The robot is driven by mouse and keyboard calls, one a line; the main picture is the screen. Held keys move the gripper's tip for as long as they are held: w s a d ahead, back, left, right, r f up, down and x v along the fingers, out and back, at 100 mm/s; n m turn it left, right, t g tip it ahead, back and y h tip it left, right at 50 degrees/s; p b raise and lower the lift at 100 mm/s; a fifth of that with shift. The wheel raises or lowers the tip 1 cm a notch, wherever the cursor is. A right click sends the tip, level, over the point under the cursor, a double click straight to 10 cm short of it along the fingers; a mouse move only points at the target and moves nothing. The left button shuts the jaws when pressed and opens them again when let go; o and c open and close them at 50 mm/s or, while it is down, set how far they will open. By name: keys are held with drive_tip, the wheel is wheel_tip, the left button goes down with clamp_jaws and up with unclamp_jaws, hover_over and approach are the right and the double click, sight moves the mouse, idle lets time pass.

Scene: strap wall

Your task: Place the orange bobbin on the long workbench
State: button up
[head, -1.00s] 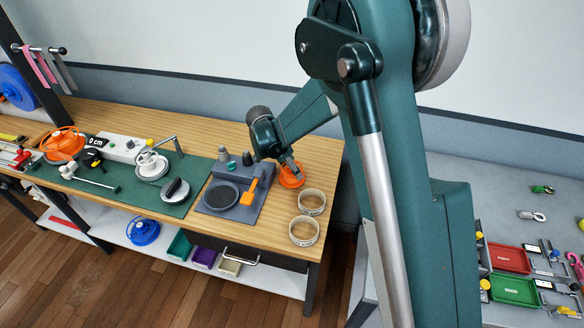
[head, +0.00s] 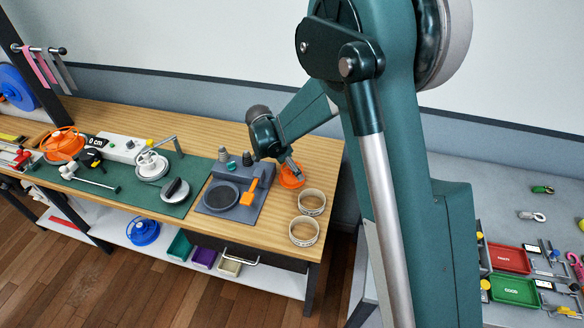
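The orange bobbin (head: 291,181) is a small orange round piece at the right end of the long workbench (head: 231,129), beside the grey fixture. It looks to be on or very close to the wooden top; the contact underneath cannot be made out.
Two pale rings (head: 304,231) lie at the front right of the bench. The grey fixture (head: 224,212) with a dark disc and orange handle is left of my gripper. The green mat (head: 128,176) carries several tools. Bare wood lies along the back.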

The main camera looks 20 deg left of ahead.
drive_tip(key=v, duration=1.1)
drive_tip(key=shift+r, duration=0.3)
drive_tip(key=shift+s+a, duration=0.1)
idle(0.4)
drive_tip(key=s+d+r+n+y, duration=0.1)
drive_tip(key=s+d+r, duration=0.2)
drive_tip(key=d+r, duration=0.45)
drive_tip(key=s+d+r+n, duration=0.2)
drive_tip(key=d+r, duration=0.2)
drive_tip(key=d, duration=0.7)
drive_tip(key=s+d+r+n+y, duration=0.1)
drive_tip(key=s+d+r, duration=0.3)
drive_tip(key=d, duration=0.5)
drive_tip(key=s+d+r+n+t+y, duration=0.1)
drive_tip(key=s+d+n+t, duration=0.3)
drive_tip(key=s+d, duration=1.4)
drive_tip(key=shift+s+d+r+n, duration=0.35)
drive_tip(key=shift+s+n, duration=0.15)
drive_tip(key=shift+s, duration=0.5)
